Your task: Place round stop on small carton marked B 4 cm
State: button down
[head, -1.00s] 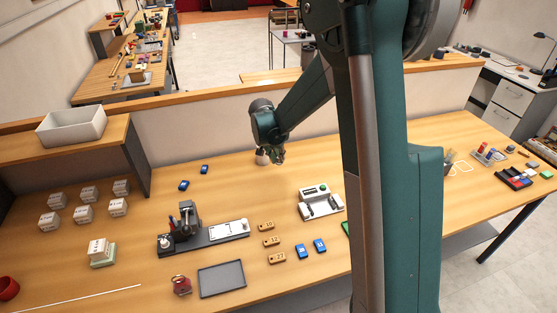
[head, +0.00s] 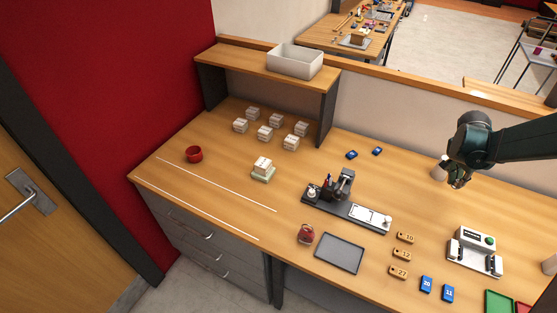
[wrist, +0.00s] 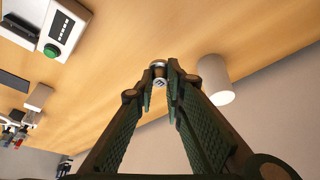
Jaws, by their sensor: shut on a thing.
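My gripper (head: 459,184) is at the right of the head view, above the bench. In the wrist view its fingers (wrist: 160,78) are closed around a small round metallic piece (wrist: 159,72), which looks like the round stop; the fingers hide part of it. Several small white cartons stand in a cluster at the back left, such as this one (head: 265,132) and this one (head: 291,142). Their letters are too small to read, so I cannot tell which is B. Another carton (head: 263,162) sits on a pale green base, left of centre. My gripper is well right of all these cartons.
A white cylinder (head: 439,168) stands close to my gripper, also in the wrist view (wrist: 215,80). A black fixture (head: 347,208), grey tray (head: 339,253), red cup (head: 194,154) and white device (head: 474,250) stand on the bench. A shelf (head: 270,78) rises behind the cartons.

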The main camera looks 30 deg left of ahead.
jog(key=w+a+r+n+p, duration=0.1)
jog(key=a+r+n+p, duration=0.1)
jog(key=a, duration=1.7)
notch_tip(320, 180, up, 6)
jog(key=n+t+y+p, duration=0.1)
jog(key=n+y+p, duration=0.2)
jog(key=n+p, duration=0.3)
send_over(265, 161)
jog(key=s+b, duration=0.1)
jog(key=s, duration=0.1)
jog(key=n, duration=0.1)
jog(key=shift+w+a+f, duration=0.15)
jog(key=shift+a+f, duration=0.05)
jog(key=shift+f, duration=3.15)
jog(key=shift+f, duration=1.85)
